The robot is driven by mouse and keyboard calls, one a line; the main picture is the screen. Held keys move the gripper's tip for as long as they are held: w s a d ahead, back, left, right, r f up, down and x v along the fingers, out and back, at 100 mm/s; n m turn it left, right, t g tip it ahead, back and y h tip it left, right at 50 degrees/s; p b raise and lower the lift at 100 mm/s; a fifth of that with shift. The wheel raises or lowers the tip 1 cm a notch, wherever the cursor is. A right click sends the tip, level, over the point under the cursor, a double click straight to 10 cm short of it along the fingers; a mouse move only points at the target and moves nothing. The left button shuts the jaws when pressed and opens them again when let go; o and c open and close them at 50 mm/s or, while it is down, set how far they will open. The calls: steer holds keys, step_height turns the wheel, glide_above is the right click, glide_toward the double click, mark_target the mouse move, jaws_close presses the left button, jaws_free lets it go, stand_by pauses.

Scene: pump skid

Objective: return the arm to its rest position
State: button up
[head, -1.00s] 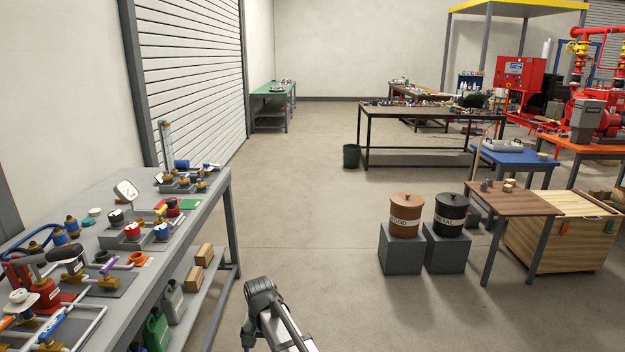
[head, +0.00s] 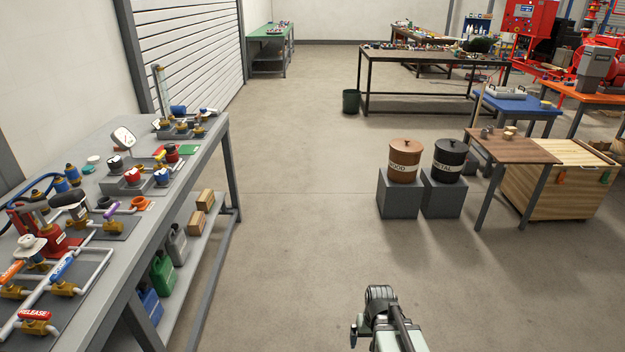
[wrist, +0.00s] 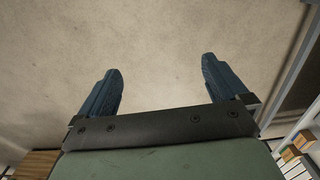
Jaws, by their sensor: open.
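My gripper (wrist: 160,82) shows in the wrist view with its two blue fingers spread wide apart. Nothing is between them, and bare concrete floor lies beyond. In the head view part of my arm shows at the bottom, right of centre, above open floor. The gripper's fingers cannot be made out in the head view.
A grey workbench (head: 92,200) with valves, pipes and gauges runs along the left. A brown bin (head: 405,161) and a black bin (head: 449,160) stand on grey blocks ahead. A small wooden table (head: 513,148) and a wooden crate (head: 560,190) are at right. The middle floor is clear.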

steer(key=s+f+g, duration=0.3)
steer(key=s+f, duration=0.7)
steer(key=s, duration=0.4)
steer(key=s+f+g, duration=0.3)
steer(key=s+f, duration=0.7)
steer(key=s, duration=0.5)
steer(key=shift+s+g, duration=0.15)
steer(key=shift+g, duration=0.25)
